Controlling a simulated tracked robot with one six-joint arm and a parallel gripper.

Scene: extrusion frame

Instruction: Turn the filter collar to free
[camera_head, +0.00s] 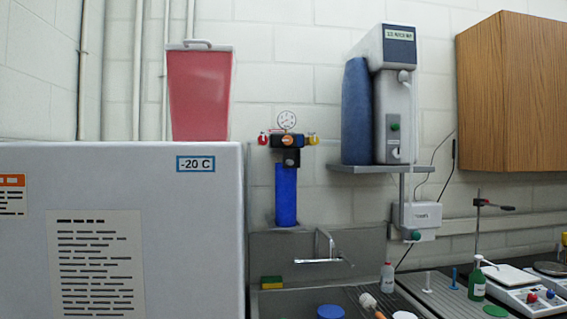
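A round white gauge (287,120) stands on top. A red knob (262,139) is at the head's left and a yellow-orange one (313,139) at its right. My gripper is not in view.
A large white freezer (190,230) fills the left and stands close beside the filter, with a red bin (199,95) above it. A steel sink backsplash (350,250) and faucet (319,259) lie below. A shelf (378,169) with a water unit juts out to the right.

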